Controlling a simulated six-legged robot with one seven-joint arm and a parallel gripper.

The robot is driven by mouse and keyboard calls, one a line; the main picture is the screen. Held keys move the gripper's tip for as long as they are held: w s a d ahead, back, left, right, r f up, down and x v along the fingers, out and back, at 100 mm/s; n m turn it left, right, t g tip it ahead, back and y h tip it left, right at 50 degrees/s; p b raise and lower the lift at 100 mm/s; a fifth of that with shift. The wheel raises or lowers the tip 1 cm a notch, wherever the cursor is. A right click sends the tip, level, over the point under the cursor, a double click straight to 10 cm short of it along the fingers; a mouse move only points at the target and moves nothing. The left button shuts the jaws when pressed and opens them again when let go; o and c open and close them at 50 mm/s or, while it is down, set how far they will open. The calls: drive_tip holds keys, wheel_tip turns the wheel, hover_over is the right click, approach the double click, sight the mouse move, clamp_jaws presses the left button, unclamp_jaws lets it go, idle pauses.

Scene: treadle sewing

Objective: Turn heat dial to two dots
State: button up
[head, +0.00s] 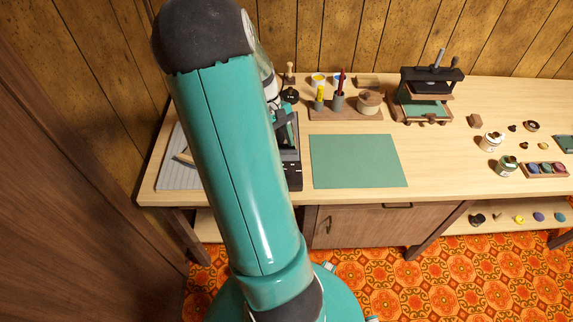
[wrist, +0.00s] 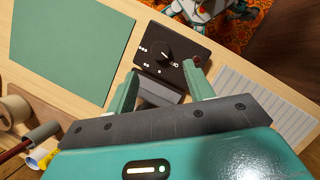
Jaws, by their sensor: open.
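The heat dial (wrist: 162,56) is a round black knob on a black panel (wrist: 178,44) in the wrist view.
A green mat (head: 358,161) lies right of the unit. A holder (head: 345,113) with pens and a pot stands behind it, and a press (head: 427,95) at the back. A ribbed pale board (head: 180,172) is at the left. Small jars (head: 491,141) stand at the right.

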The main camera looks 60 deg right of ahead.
sight(288, 170)
drive_tip(key=x, duration=0.8)
drive_tip(key=shift+w, duration=0.1)
drive_tip(key=c, duration=1)
drive_tip(key=shift+o, duration=0.2)
